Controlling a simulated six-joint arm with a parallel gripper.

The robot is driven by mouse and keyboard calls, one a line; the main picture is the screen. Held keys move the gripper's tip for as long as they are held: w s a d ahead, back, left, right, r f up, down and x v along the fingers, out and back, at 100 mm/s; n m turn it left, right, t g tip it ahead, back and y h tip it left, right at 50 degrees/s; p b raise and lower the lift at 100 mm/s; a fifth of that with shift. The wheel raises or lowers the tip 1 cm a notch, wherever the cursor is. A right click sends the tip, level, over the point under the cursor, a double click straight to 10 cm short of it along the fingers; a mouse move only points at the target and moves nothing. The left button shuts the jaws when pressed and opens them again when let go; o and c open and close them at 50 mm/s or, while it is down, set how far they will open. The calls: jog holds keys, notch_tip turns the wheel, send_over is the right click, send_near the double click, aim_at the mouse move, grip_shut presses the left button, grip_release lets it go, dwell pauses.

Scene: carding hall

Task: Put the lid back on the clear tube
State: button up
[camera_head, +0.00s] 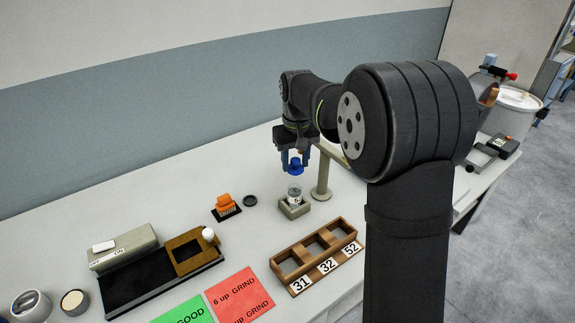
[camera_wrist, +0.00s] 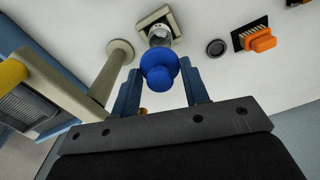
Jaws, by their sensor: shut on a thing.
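A blue lid with a round knob (camera_wrist: 158,77) is held between the fingers of my gripper (camera_wrist: 160,88). In the head view the blue lid (camera_head: 295,166) hangs in my gripper (camera_head: 295,160) above the clear tube (camera_head: 294,193). The tube stands upright in a small beige square holder (camera_head: 293,209) on the table. In the wrist view the tube (camera_wrist: 160,38) shows just beyond the lid, partly hidden by it. Lid and tube look apart in the head view, with a small gap.
A beige post (camera_head: 322,176) stands close to the right of the tube. A dark round disc (camera_head: 250,200) and an orange brush (camera_head: 225,204) lie to the left. A wooden tray with numbered compartments (camera_head: 311,274) is in front. The table behind, toward the wall, is clear.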

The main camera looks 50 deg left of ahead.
jog(key=shift+f, duration=3.05)
jog(key=shift+f, duration=0.2)
jog(key=o, duration=1.5)
jog(key=shift+r, duration=3.55)
jog(key=shift+c, duration=0.3)
grip_shut()
